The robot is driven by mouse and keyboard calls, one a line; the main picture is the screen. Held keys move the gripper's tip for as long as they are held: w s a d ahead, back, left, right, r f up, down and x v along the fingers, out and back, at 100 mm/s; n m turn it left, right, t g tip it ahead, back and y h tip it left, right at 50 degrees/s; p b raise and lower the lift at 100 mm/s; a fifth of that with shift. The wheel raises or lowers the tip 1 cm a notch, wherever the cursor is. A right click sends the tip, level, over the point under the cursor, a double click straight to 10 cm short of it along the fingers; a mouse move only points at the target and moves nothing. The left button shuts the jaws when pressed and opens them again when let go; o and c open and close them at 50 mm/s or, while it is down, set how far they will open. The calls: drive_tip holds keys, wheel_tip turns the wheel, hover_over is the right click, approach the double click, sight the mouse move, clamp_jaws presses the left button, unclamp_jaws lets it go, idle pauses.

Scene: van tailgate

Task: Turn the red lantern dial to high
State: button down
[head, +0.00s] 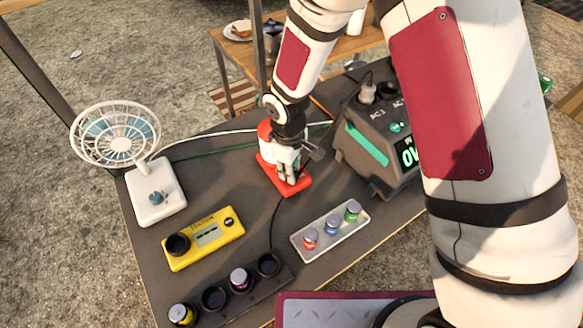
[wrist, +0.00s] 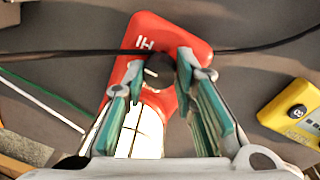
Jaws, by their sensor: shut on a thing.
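The red lantern (head: 303,186) stands on the dark table, left of the grey power station. In the wrist view its red body (wrist: 178,27) has a white "HI" mark by the dial, and a bright white lamp part lies toward the camera. The black dial (wrist: 158,68) sits between my fingertips. My gripper (wrist: 160,70) is shut on the dial, with one finger on each side. In the head view my gripper (head: 288,178) reaches down over the lantern and hides the dial. I cannot tell the dial's exact setting.
A white fan (head: 155,192) and a yellow device (head: 203,238) stand to the left. A pale tray (head: 331,230) with capped jars is in front, and a dark rack (head: 228,298) is nearer. The grey power station (head: 377,150) is close on the right. Cables cross the table.

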drive_tip(key=m, duration=0.4)
drive_tip(key=shift+a+m, duration=0.1)
drive_tip(key=shift+m, duration=0.2)
idle(0.3)
drive_tip(key=c, duration=1.3)
unclamp_jaws()
wheel_tip(320, 180, up, 12)
drive_tip(key=shift+s+a, duration=0.2)
drive_tip(key=shift+a, duration=0.15)
